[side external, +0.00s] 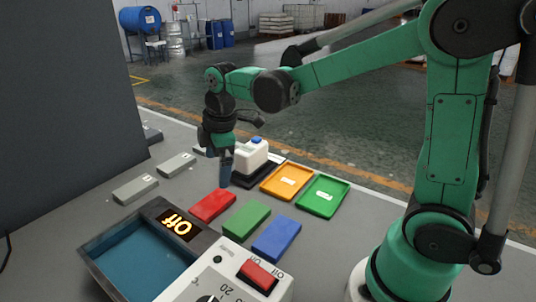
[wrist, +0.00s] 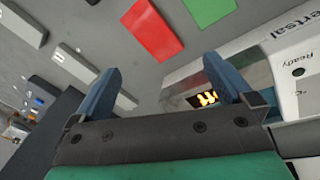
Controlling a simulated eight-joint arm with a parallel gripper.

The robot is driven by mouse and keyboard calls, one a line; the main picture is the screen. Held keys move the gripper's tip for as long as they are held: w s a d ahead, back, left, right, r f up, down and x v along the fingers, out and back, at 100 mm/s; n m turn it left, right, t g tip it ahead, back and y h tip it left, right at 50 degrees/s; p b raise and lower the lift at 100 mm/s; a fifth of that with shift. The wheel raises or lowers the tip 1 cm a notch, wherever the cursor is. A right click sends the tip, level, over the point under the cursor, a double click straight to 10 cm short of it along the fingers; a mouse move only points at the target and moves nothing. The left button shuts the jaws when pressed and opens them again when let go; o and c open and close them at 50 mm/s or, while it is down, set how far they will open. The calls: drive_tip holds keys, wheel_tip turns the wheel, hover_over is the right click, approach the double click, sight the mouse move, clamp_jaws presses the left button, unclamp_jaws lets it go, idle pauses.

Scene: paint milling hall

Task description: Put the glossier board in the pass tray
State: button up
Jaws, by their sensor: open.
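A red board (side external: 212,206), a green board (side external: 246,219) and a blue board (side external: 276,238) lie flat in a row on the grey table. The red board also shows in the wrist view (wrist: 152,30), with part of the green board (wrist: 208,8). I cannot clearly tell which is glossiest. An orange tray (side external: 265,188) and a green tray (side external: 346,198) lie behind them, each with a small white label I cannot read. My gripper (side external: 226,184) points down just behind the red board. Its blue fingers (wrist: 165,78) are apart and empty.
Several grey labelled blocks (side external: 135,189) lie left, before a dark panel (side external: 60,90).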

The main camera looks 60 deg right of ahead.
drive_tip(key=s+r+m+t, duration=0.2)
drive_tip(key=s+m+t, duration=0.2)
drive_tip(key=s+m, duration=0.5)
drive_tip(key=m, duration=0.3)
drive_tip(key=shift+s+a+t, duration=0.3)
drive_tip(key=shift+a+t, duration=0.05)
drive_tip(key=shift+t, duration=0.05)
